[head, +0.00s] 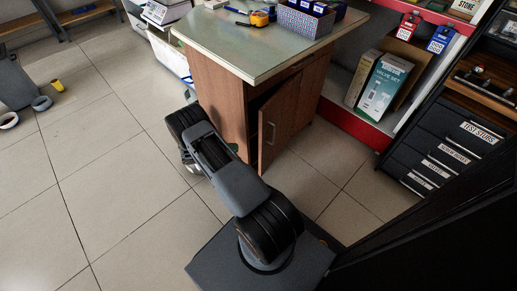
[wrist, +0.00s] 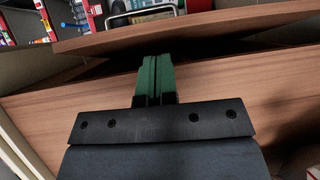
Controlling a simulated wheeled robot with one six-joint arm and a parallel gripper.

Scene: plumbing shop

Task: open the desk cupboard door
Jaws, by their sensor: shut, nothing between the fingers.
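The desk (head: 215,98) has wooden cupboard sides and a pale green top. Its cupboard door (head: 284,112) stands a little ajar, with a dark gap along its left edge and a metal handle (head: 272,132) near that edge. In the wrist view, the door seems to be the upper wood panel (wrist: 200,36), with a wood panel of the cupboard (wrist: 240,75) below. My gripper (wrist: 154,58) is shut and empty, its green fingertips at the dark gap between these panels. I cannot tell if they touch the door. In the head view my arm hides most of the gripper.
A red-edged shelf (head: 350,128) with boxes (head: 385,87) stands right of the desk. A dark drawer cabinet (head: 430,150) is at the far right. A white bin (head: 170,55) stands behind the desk's left side. The tiled floor (head: 100,170) at left is mostly clear.

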